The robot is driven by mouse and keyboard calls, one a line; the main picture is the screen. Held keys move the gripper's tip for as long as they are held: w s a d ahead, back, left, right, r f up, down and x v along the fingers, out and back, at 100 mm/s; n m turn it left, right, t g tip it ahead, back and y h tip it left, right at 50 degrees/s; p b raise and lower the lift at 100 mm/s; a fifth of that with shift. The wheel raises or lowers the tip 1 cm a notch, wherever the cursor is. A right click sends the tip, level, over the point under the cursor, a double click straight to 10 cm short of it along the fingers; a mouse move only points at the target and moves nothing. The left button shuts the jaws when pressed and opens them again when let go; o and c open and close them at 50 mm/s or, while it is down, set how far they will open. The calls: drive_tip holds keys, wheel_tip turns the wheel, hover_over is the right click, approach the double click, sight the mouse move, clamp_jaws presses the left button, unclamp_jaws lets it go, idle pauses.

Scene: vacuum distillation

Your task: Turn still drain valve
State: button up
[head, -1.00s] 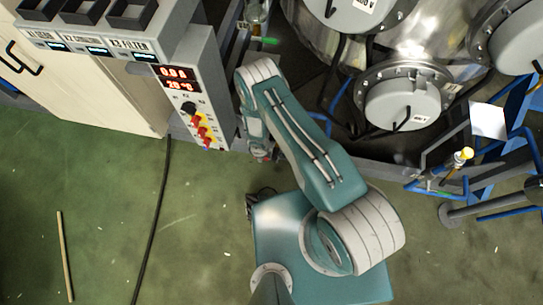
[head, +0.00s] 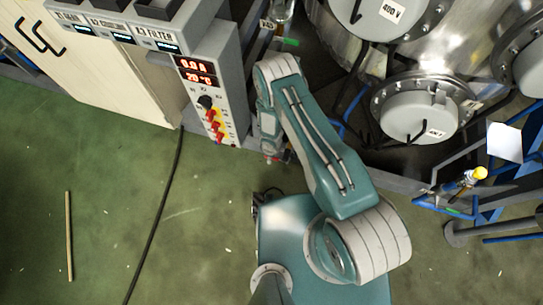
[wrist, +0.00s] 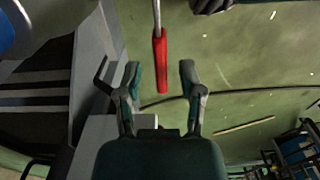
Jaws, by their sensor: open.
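A red lever handle (wrist: 160,62) on a thin metal stem shows in the wrist view, pointing down towards my gripper. I take it for the drain valve's handle; the valve body is out of that view. My gripper (wrist: 160,76) is open, with one finger on each side of the handle's line. The handle's lower end appears between the fingertips, but I cannot tell whether it is at their depth. No contact shows. In the head view my gripper (head: 272,150) is small and mostly hidden below my arm, and I cannot make out the red handle there.
A grey control box (head: 222,80) with red knobs stands close left of my arm. Steel vessels (head: 420,108) with bolted covers fill the upper right. A blue frame (head: 450,200) stands at right. A black cable (head: 160,215) and a stick (head: 69,235) lie on the open green floor.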

drive_tip(key=r, duration=0.6)
drive_tip(key=shift+d, duration=0.3)
drive_tip(key=shift+r, duration=0.1)
drive_tip(key=shift+s+a, duration=0.1)
